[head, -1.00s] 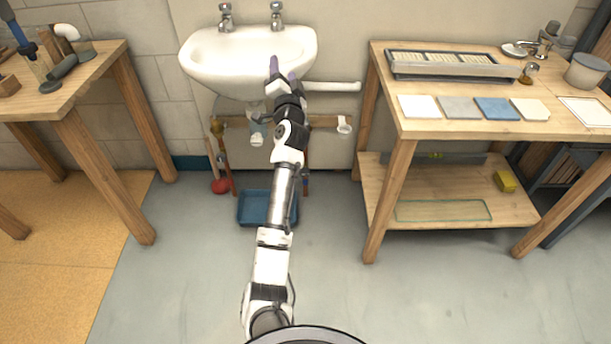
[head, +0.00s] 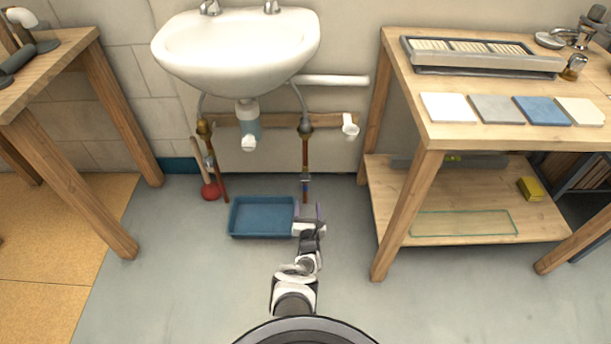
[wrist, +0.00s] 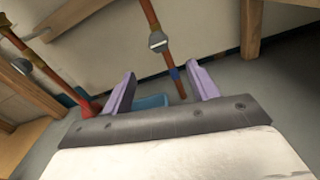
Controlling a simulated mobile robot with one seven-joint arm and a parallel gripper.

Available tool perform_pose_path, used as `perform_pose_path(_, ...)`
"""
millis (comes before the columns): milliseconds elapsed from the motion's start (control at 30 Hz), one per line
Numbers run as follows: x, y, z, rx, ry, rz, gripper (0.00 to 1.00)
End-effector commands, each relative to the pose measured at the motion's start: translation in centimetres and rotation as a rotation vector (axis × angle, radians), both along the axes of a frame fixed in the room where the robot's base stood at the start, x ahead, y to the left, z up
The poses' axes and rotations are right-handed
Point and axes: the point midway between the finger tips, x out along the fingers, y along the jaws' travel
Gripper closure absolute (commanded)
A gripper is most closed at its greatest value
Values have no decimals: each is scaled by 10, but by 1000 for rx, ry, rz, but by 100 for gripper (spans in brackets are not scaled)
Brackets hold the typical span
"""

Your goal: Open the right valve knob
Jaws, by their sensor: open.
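The right valve knob is a small silver piece on the right copper pipe (head: 305,152) under the sink. It shows above a blue band in the wrist view (wrist: 158,41) and is small in the head view (head: 306,177). My gripper (head: 309,211) is open and empty, low in front of this pipe and apart from the knob. In the wrist view its two purple fingers (wrist: 160,70) point toward the lower pipe, with the knob beyond them, above the gap. The left pipe also bears a silver valve (wrist: 22,65).
A white sink (head: 235,50) hangs above, with a drain trap (head: 248,125) between the pipes. A blue tray (head: 262,232) lies on the floor left of my gripper. A red plunger (head: 210,191) stands by the left pipe. A wooden bench (head: 432,150) stands right; floor in front is clear.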

Motion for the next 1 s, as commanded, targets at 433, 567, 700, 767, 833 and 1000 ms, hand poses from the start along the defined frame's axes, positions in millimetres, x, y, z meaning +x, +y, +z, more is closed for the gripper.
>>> perform_pose_path(433, 36, 7, -5, 100, -30, -41, 41)
perform_pose_path(567, 56, 8, -5, 100, -31, -40, 41)
perform_pose_path(700, 76, 7, -5, 98, -30, -41, 41)
perform_pose_path(767, 85, 7, -5, 98, -30, -40, 41)
perform_pose_path(833, 94, 8, -5, 97, -30, -39, 41)
perform_pose_path(1000, 114, 7, -5, 97, -29, -41, 41)
